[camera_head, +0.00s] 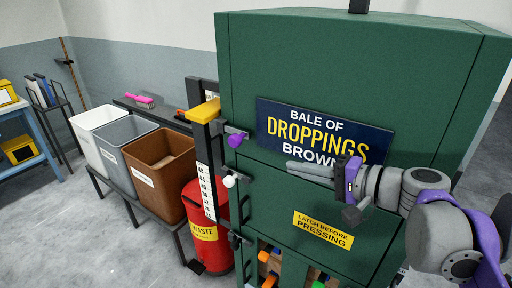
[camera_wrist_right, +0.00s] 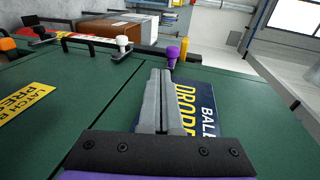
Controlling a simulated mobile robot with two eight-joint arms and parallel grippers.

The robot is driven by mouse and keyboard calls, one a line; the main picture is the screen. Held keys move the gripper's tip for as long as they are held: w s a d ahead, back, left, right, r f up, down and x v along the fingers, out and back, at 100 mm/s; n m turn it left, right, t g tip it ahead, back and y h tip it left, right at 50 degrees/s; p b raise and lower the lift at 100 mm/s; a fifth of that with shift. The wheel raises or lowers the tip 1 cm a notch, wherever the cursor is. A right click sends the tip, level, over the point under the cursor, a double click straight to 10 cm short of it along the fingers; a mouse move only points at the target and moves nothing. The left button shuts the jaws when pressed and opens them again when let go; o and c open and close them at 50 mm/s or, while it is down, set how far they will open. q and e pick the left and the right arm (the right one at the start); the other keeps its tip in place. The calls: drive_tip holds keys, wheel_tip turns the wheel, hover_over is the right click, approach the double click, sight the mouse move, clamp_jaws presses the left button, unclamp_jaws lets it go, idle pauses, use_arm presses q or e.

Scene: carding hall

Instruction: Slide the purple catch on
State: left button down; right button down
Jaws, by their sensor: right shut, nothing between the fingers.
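The purple catch (camera_head: 237,139) is a knob on a dark bar at the left edge of the green press (camera_head: 270,60), beside the blue label. In the right wrist view the purple catch (camera_wrist_right: 172,54) stands beyond my fingertips, with a gap between. My right gripper (camera_head: 290,167) is shut and empty, in front of the press below the lettering, its fingers pointing left toward the catch side. It also shows shut in the right wrist view (camera_wrist_right: 160,74). My left gripper is not in view.
A white knob (camera_head: 229,181) sits on a similar bar below the purple one. Coloured pieces show in the lower opening.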

sight(237, 140)
drive_tip(key=shift+w+d+r+t, duration=0.15)
drive_tip(key=shift+w+r, duration=0.1)
drive_tip(key=shift+r, duration=0.3)
drive_tip(key=shift+w+d+r+t, duration=0.1)
drive_tip(key=shift+w+r+t, duration=0.1)
drive_tip(key=shift+r, duration=0.3)
drive_tip(key=shift+a, duration=0.15)
drive_tip(key=x, duration=1.4)
drive_tip(key=x, duration=0.2)
drive_tip(key=r+p+x, duration=0.1)
drive_tip(key=x, duration=0.1)
drive_tip(key=shift+a, duration=0.3)
drive_tip(key=shift+s+d, duration=0.1)
drive_tip(key=shift+s, duration=0.05)
drive_tip(key=shift+p, duration=0.3)
